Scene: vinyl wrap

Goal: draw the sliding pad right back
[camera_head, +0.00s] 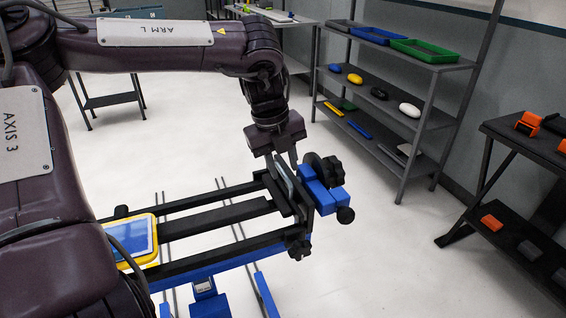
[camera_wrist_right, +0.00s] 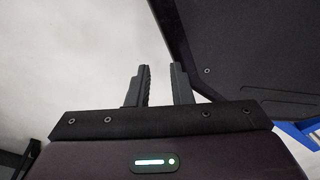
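A black and blue clamp frame with long rails (camera_head: 215,215) stands in the middle of the head view. At its right end is an upright dark pad (camera_head: 279,192), with a grey-faced plate (camera_head: 302,192) beside it. I take this upright pad to be the sliding pad. My left gripper (camera_head: 284,163) points down at the top of this end. Its fingertips are close to the pad and plate, and I cannot tell whether they touch or grip. My right gripper (camera_wrist_right: 160,85) shows in the right wrist view with its two fingers apart and nothing between them.
A blue block (camera_head: 322,194) with black knobs is at the frame's right end. A yellow-rimmed item with a blue face (camera_head: 133,238) lies at the left end. Shelves (camera_head: 420,130) and a dark rack (camera_head: 530,145) stand at right. The floor between is clear.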

